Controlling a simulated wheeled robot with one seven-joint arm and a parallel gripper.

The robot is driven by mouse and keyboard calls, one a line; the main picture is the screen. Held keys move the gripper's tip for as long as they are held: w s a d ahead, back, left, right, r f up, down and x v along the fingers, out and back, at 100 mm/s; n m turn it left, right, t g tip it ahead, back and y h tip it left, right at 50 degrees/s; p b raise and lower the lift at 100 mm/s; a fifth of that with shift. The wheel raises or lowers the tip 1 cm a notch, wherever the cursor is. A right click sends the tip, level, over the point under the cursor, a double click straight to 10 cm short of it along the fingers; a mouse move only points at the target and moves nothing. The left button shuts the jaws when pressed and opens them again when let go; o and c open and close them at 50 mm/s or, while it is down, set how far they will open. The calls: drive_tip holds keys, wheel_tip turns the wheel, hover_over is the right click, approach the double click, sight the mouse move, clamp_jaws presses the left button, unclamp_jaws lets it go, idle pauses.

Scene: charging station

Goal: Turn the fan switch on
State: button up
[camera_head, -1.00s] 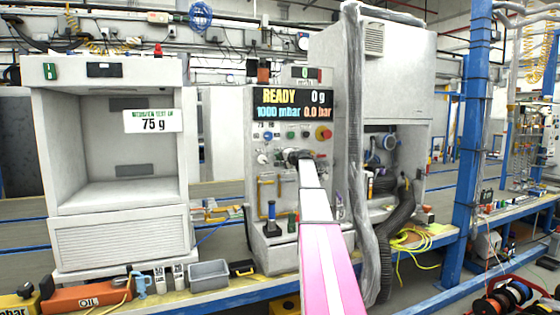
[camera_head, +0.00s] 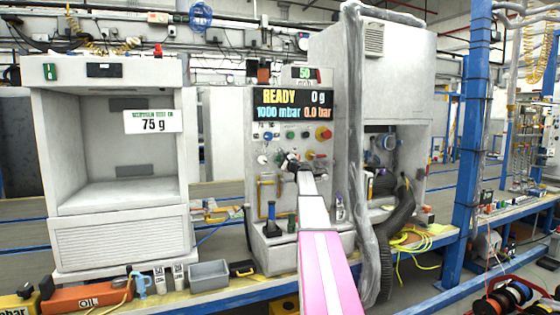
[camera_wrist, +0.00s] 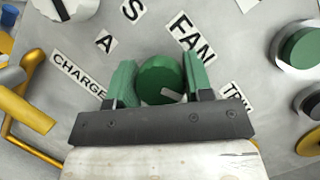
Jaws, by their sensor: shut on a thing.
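The fan switch (camera_wrist: 158,76) is a round green knob with a white mark, below the "FAN" label (camera_wrist: 193,38) in the wrist view. Its white mark points to the lower right of that picture. My gripper (camera_wrist: 161,82) has its two green-padded fingers on either side of the knob and is shut on it. In the head view my gripper (camera_head: 291,164) reaches the front panel (camera_head: 322,172) of the middle machine and hides most of the knob.
Close around the switch are a green button (camera_wrist: 302,48), a white dial (camera_wrist: 62,5) and a yellow handle (camera_wrist: 28,112). A small display (camera_head: 305,72) above the machine reads 50. A wrapped grey hose (camera_head: 360,150) hangs right of my arm.

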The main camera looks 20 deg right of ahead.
drive_tip(key=shift+s+m+t+h, duration=0.1)
drive_tip(key=shift+m+t+h, duration=0.35)
drive_tip(key=shift+m, duration=1)
drive_tip(key=shift+m+t+h, duration=0.45)
drive_tip(key=shift+m, duration=1)
drive_tip(key=o, duration=0.9)
drive_tip(key=shift+s, duration=0.1)
drive_tip(key=v, duration=1)
drive_tip(key=shift+s+f, duration=0.25)
drive_tip(key=shift+s+d, duration=0.1)
drive_tip(key=shift+d, duration=0.05)
